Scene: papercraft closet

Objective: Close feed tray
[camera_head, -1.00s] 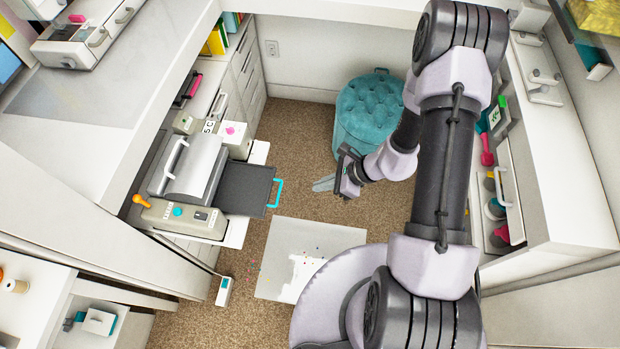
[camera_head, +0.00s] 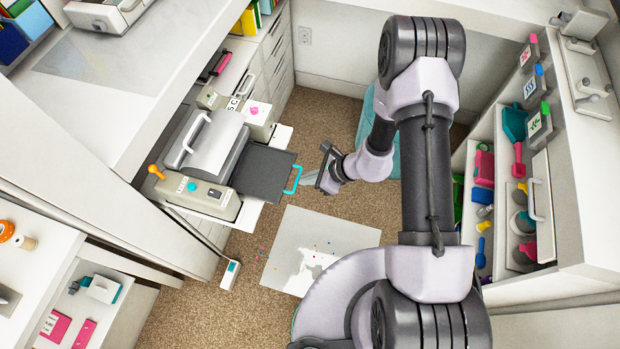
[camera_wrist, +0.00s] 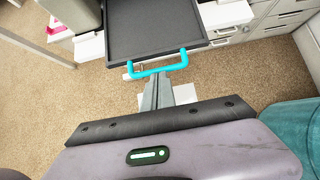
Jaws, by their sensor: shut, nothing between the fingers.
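The feed tray (camera_head: 266,173) is a flat dark tray pulled out from the right side of the grey and cream machine (camera_head: 208,146). A cyan handle (camera_head: 294,180) is on its outer edge. My gripper (camera_head: 318,180) is shut and empty, just right of the handle in the head view. In the wrist view the tray (camera_wrist: 155,28) extends toward me, and my gripper's fingers (camera_wrist: 157,82) point at the middle of the cyan handle (camera_wrist: 158,69). The fingertips look very near the handle; I cannot tell whether they touch it.
A white sheet (camera_head: 315,250) with small coloured specks lies on the carpet below the tray. A teal tufted stool (camera_head: 366,125) stands partly hidden behind my arm. Shelves with tools (camera_head: 515,190) line the right side.

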